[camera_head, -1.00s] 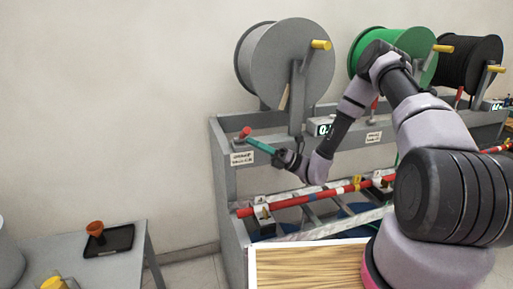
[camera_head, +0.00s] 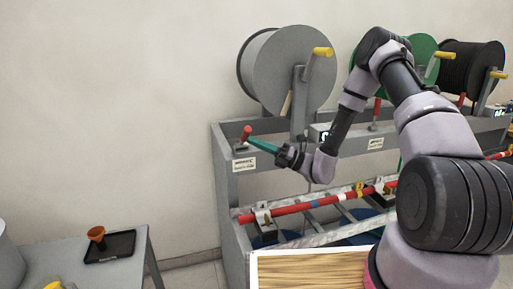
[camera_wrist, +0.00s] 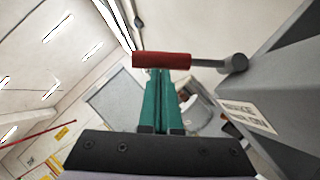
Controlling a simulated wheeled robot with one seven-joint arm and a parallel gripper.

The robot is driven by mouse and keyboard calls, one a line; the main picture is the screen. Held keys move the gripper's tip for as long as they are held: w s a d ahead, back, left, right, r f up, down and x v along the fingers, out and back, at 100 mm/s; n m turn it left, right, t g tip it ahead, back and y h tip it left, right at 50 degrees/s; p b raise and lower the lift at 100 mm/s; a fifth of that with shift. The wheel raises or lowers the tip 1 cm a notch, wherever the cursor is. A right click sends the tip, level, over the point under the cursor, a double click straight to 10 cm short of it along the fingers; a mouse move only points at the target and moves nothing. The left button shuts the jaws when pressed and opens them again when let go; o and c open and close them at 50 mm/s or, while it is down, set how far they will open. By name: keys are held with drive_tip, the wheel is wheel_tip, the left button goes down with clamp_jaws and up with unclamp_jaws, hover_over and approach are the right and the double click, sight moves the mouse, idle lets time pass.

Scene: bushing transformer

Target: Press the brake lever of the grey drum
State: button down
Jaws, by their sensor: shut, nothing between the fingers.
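The grey drum (camera_head: 294,70) hangs on the rack at the left end, with a yellow-handled crank (camera_head: 322,52) on its face. Its red-gripped brake lever (camera_head: 246,132) stands on the rack's top at the left corner. In the wrist view the lever's red grip (camera_wrist: 161,60) lies across the tips of my gripper, on a grey metal arm (camera_wrist: 234,64). My gripper (camera_head: 252,141) has long green fingers, shut and empty, with the tips at the red grip. The green fingers also show in the wrist view (camera_wrist: 161,75). I cannot tell whether they touch the grip.
A green drum (camera_head: 421,58) and a black drum (camera_head: 470,68) stand further right on the rack (camera_head: 228,190). A red bar (camera_head: 290,209) runs along the lower shelf. A side table with a black tray (camera_head: 110,247) stands at lower left.

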drive_tip(key=w+a+r+m+t+h, duration=0.1)
drive_tip(key=w+r+m+h, duration=0.1)
drive_tip(key=w+r+m, duration=0.3)
drive_tip(key=shift+w+a+r+t+h, duration=0.2)
drive_tip(key=shift+w+a+t+h, duration=0.15)
drive_tip(key=shift+w+t+h, duration=0.05)
drive_tip(key=shift+w+r+m, duration=0.15)
drive_tip(key=shift+m, duration=0.15)
idle(0.5)
